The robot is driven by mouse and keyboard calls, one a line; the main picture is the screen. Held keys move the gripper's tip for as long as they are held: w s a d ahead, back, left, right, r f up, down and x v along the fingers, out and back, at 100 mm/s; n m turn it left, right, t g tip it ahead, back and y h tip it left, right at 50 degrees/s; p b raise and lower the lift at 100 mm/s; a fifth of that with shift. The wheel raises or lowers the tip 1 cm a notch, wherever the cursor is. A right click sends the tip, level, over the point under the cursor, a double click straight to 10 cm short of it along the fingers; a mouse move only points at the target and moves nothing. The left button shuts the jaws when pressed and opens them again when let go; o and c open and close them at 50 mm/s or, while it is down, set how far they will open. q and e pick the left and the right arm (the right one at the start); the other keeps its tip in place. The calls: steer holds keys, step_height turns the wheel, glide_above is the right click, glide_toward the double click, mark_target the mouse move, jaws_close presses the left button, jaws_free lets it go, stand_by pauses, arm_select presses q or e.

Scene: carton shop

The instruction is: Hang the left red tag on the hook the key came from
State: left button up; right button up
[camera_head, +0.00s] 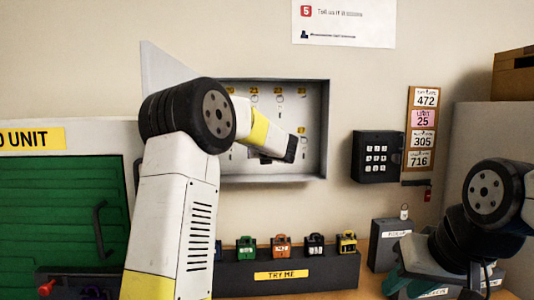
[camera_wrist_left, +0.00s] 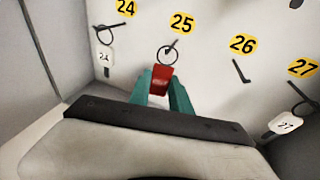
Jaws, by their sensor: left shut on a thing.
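My left gripper (camera_wrist_left: 161,92) is shut on a red tag (camera_wrist_left: 161,78) inside the key cabinet (camera_head: 325,130). The tag's ring (camera_wrist_left: 167,56) overlaps the hook under label 25 (camera_wrist_left: 173,46); I cannot tell whether it is around the hook or in front of it. The hook under label 26 (camera_wrist_left: 241,72) is bare. In the head view my left wrist hides the fingertips. My right gripper (camera_head: 450,283) is at the lower right, its teal fingers apart, with nothing seen between them. Another red tag (camera_head: 428,193) hangs below the number board.
Keys with white tags hang under labels 24 (camera_wrist_left: 105,58) and 27 (camera_wrist_left: 287,123). The cabinet door (camera_head: 160,68) stands open at the left. A keypad box (camera_head: 376,157) and number board (camera_head: 420,130) are right of the cabinet. A padlock stand (camera_head: 240,275) is below.

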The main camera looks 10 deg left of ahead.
arm_select(q)
steer(key=o, duration=1.1)
steer(key=shift+c, duration=0.2)
steer(key=v, duration=0.7)
steer(key=s+a+f+n+g+h, duration=0.1)
steer(key=s+a+f+n+g, duration=0.25)
steer(key=s+n, duration=0.55)
steer(key=s+a+f+n+g+h, duration=0.2)
steer(key=s+f+n, duration=0.25)
steer(key=s, duration=0.85)
steer(key=s+d+f+n+g+h, duration=0.1)
steer(key=s+d+f+n+h, duration=0.2)
steer(key=s+d+n, duration=0.2)
steer(key=s+d+f+n+g+h, duration=0.1)
steer(key=s+d+f+n+h, duration=0.3)
steer(key=s+n, duration=0.6)
steer(key=s+d, duration=0.1)
steer(key=s, duration=0.2)
steer(key=shift+s+n, duration=0.25)
steer(key=shift+n, duration=0.1)
